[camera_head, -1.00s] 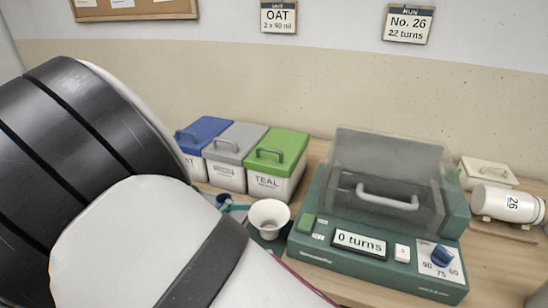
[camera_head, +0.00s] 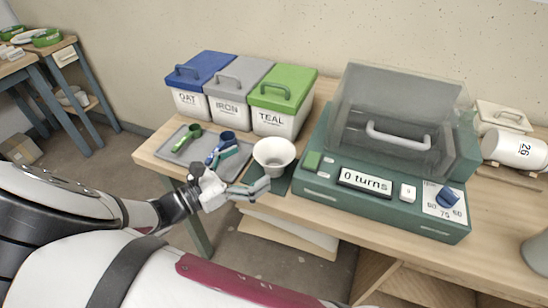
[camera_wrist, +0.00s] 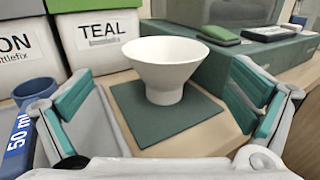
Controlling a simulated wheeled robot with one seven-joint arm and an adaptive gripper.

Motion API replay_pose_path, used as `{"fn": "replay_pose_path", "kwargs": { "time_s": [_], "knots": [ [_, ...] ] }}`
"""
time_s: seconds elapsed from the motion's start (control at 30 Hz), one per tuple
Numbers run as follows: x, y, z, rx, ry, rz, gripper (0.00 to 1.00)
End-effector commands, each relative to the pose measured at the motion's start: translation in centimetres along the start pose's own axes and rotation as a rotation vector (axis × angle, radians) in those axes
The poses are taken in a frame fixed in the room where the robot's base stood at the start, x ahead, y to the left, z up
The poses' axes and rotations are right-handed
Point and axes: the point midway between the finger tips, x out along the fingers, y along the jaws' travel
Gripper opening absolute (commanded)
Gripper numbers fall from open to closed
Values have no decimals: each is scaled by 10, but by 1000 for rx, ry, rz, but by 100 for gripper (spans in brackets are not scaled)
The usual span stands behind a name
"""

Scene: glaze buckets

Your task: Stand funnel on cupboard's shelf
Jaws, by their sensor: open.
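The white funnel (camera_head: 274,155) stands wide end up on a dark green mat (camera_head: 278,186) at the table's front edge. In the wrist view the funnel (camera_wrist: 164,68) is upright near the middle, on the mat (camera_wrist: 135,132). My gripper (camera_head: 249,170) is open, just left of the funnel in the head view. In the wrist view my gripper's two teal-padded fingers (camera_wrist: 164,105) stand apart, one on each side of the funnel, touching nothing that I can see. The cupboard's shelf cannot be made out for certain; a wooden compartment (camera_head: 420,286) shows below the table at right.
Blue, grey and green lidded buckets (camera_head: 285,100) stand behind. A grey tray (camera_head: 175,150) with green and blue scoops lies left. A green machine (camera_head: 385,190) with a clear lid stands right of the funnel. A white jar (camera_head: 515,149) lies at far right.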

Motion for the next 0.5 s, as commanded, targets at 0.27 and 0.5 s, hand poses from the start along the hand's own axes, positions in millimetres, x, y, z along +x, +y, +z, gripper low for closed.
{"fn": "replay_pose_path", "kwargs": {
  "time_s": [0.27, 0.5],
  "knots": [
    [26, -5, 0, -2, -1, -4, 100],
    [54, -6, 0, 1, 0, -2, 100]
  ]
}}
